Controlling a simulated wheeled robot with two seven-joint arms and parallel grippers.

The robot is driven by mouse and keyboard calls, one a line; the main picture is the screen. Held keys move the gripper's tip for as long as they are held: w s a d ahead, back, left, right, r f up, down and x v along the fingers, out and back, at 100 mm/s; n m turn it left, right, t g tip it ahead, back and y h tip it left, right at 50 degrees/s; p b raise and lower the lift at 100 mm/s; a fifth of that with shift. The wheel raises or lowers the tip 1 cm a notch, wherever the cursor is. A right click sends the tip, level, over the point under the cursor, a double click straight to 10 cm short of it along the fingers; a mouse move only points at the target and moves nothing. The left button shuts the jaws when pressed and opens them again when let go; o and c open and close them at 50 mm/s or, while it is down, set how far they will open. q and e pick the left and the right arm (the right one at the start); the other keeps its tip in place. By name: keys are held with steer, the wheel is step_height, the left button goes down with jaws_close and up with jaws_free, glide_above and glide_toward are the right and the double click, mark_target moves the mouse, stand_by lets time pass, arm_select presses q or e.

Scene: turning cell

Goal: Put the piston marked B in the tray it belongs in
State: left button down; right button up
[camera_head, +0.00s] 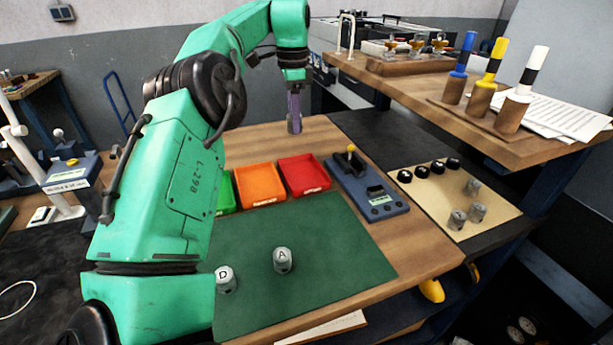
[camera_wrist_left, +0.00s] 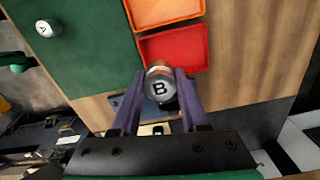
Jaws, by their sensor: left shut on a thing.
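The piston marked B (camera_wrist_left: 160,89) is a grey metal cylinder with a coppery far end. My left gripper (camera_wrist_left: 161,72) is shut on it, its letter facing the wrist camera. In the head view my left gripper (camera_head: 294,112) hangs above the bare wood behind the trays, and the piston cannot be made out there. The red tray (camera_head: 303,175), orange tray (camera_head: 259,184) and green tray (camera_head: 225,194) stand in a row; the visible insides are empty. The green tray is partly hidden by my arm. The red tray (camera_wrist_left: 174,48) appears just beyond the piston in the left wrist view.
Pistons A (camera_head: 283,260) and D (camera_head: 225,279) stand on the green mat (camera_head: 330,250). A blue-grey device with a lever (camera_head: 368,188) stands right of the red tray. Several grey parts and black knobs occupy a beige board (camera_head: 455,205). A raised shelf (camera_head: 450,105) is at right.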

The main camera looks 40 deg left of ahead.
mark_target(297, 184)
arm_select(q)
step_height(297, 184, down, 17)
steer(key=shift+w+r, duration=0.15)
steer(key=shift+r, duration=0.05)
steer(key=shift+f, duration=0.2)
steer(key=shift+c, duration=2.1)
jaws_free()
steer(key=shift+r, duration=0.1)
step_height(297, 184, up, 12)
steer(key=shift+r, duration=0.15)
